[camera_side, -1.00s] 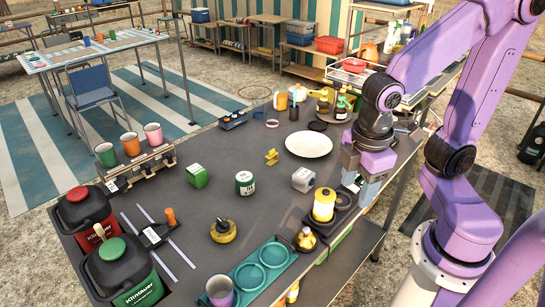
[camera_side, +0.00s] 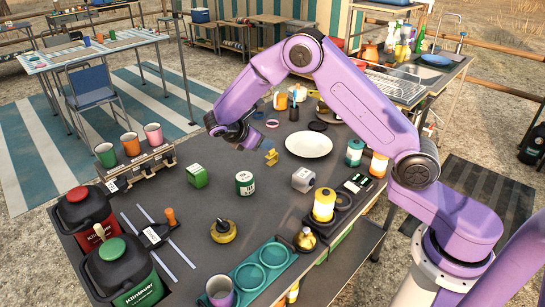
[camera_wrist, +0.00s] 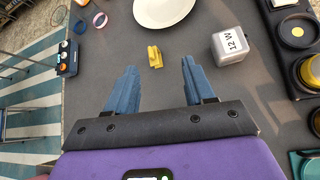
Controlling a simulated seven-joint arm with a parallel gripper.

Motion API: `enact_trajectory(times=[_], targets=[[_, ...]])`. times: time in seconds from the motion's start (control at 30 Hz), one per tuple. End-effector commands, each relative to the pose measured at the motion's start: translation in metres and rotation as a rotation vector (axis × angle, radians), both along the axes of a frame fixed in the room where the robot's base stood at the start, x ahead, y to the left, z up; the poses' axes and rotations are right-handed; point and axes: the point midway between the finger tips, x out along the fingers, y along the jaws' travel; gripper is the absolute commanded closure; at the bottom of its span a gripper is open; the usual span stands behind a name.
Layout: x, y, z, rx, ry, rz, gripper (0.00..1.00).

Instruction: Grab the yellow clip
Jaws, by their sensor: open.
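The yellow clip (camera_side: 271,157) lies on the dark grey table top, left of the white plate (camera_side: 308,144). In the wrist view the clip (camera_wrist: 155,56) is in full sight, around the line between my two blue finger tips and a little beyond them. My gripper (camera_side: 260,143) is just up and left of the clip in the side view. In the wrist view my gripper (camera_wrist: 158,66) is open and empty, with the fingers spread to either side and apart from the clip.
A grey-white box (camera_wrist: 230,47) labelled 12 W stands right of the clip. The plate (camera_wrist: 162,10) is beyond it. A green box (camera_side: 196,176) and a white-labelled green can (camera_side: 244,183) stand nearby. A small blue device (camera_wrist: 67,57) is at the left edge. The table around the clip is clear.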

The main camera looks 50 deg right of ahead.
Motion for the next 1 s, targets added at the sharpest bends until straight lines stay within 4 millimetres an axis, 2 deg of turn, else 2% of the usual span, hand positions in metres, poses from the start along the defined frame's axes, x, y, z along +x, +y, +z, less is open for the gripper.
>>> enact_trajectory(times=[0.1, 0.2, 0.4, 0.57, 0.83, 1.0], targets=[[0.023, -0.025, -0.021, -0.101, 0.056, 0.010, 0.47], [0.036, -0.046, -0.035, -0.175, 0.099, 0.020, 0.47], [0.048, -0.074, -0.053, -0.269, 0.161, 0.029, 0.47], [0.050, -0.081, -0.062, -0.292, 0.178, 0.032, 0.47], [0.050, -0.081, -0.100, -0.291, 0.179, 0.032, 0.47], [0.050, -0.081, -0.113, -0.290, 0.176, 0.032, 0.47]])
